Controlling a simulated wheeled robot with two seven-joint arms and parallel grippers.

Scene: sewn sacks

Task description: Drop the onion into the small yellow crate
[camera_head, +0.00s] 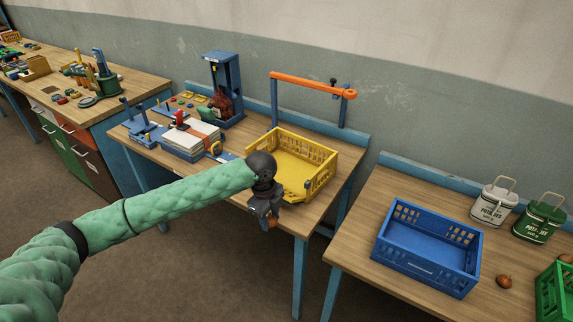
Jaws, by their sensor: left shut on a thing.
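The small yellow crate (316,184) stands on the middle wooden table, open at the top. It looks empty, though my left arm hides its left front part. My left gripper (269,214) points down just in front of the crate, near the table's front edge. It is shut on a small orange-brown round thing, which looks like the onion (271,224); the fingers hide most of it. My right gripper is out of view.
On the right table stand a blue crate (428,249), a brown round item (504,282), two sacks marked potatoes (493,203) (540,218) and a green crate (557,291). An orange bar (312,83) rises behind the yellow crate. Papers (190,138) lie left of it.

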